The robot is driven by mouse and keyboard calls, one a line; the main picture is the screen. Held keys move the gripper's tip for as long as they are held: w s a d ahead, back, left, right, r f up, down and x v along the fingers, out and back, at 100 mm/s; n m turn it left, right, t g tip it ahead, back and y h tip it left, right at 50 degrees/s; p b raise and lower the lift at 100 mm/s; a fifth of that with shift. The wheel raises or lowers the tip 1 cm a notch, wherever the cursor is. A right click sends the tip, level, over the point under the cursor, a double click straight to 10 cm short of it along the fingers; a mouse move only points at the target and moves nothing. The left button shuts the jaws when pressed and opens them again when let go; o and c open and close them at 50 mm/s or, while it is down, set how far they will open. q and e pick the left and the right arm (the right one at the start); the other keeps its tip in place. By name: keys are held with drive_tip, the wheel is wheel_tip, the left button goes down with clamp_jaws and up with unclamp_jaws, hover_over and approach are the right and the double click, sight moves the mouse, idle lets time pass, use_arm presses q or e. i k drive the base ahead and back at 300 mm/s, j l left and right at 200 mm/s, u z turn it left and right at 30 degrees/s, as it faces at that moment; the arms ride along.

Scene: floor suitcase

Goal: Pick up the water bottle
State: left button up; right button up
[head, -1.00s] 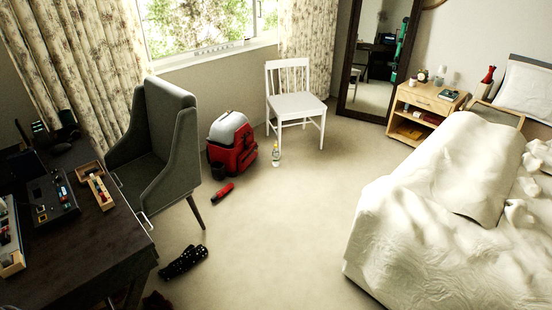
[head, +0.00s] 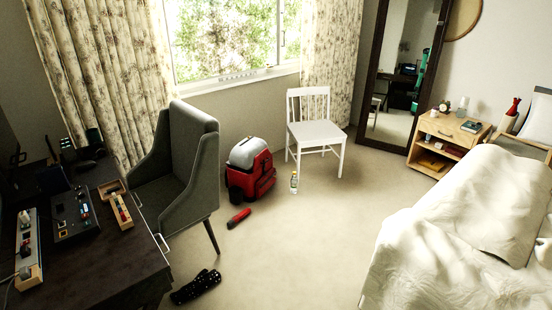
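A small clear water bottle (head: 294,183) with a yellowish top stands upright on the carpet. It is in front of the white chair (head: 316,132) and to the right of a red and grey backpack or case (head: 250,168). Nothing covers the bottle in the head view. Neither of my grippers shows in this view.
A red cylindrical object (head: 238,218) and a dark spotted item (head: 196,287) lie on the floor. A grey armchair (head: 178,175) and dark desk (head: 100,275) stand left, a bed (head: 450,240) right. The carpet (head: 300,250) between is clear.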

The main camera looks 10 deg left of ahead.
sight(294, 181)
drive_tip(key=i+u, duration=0.1)
drive_tip(key=i, duration=3.75)
